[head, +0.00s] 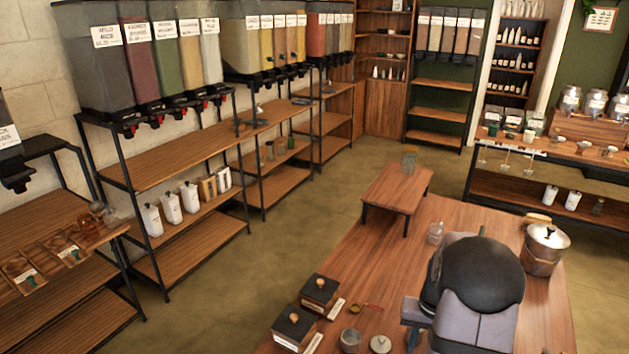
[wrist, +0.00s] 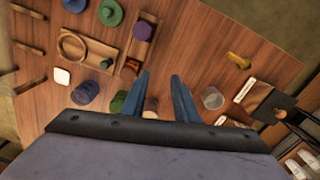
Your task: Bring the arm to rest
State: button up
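My arm stands over the wooden table (head: 390,262) in the head view, its dark rounded housing and grey links hiding part of the tabletop. My gripper (wrist: 161,75) shows in the wrist view as two blue fingers pointing at the table. I cannot make out the fingers clearly in the head view.
A lidded metal pot (head: 545,246) stands right of my arm. Wooden boxes (head: 320,292), a metal cup (head: 350,341) and a clear bottle (head: 436,233) stand left. The wrist view shows a wooden tray (wrist: 104,68), a blue jar (wrist: 84,93) and a glass jar (wrist: 212,98).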

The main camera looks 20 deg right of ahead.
jog(key=s+a+r+n, duration=0.2)
jog(key=a+r, duration=0.1)
jog(key=a, duration=0.5)
jog(key=s+a+r+n, duration=0.1)
jog(key=a+r, duration=0.1)
jog(key=a, duration=0.5)
jog(key=s+a+r+n, duration=0.1)
jog(key=s+a+n, duration=0.2)
jog(key=s+a, duration=0.65)
notch_tip(320, 180, down, 53)
jog(key=b, duration=5.3)
jog(key=shift+w+r, duration=0.15)
jog(key=shift+w, duration=0.15)
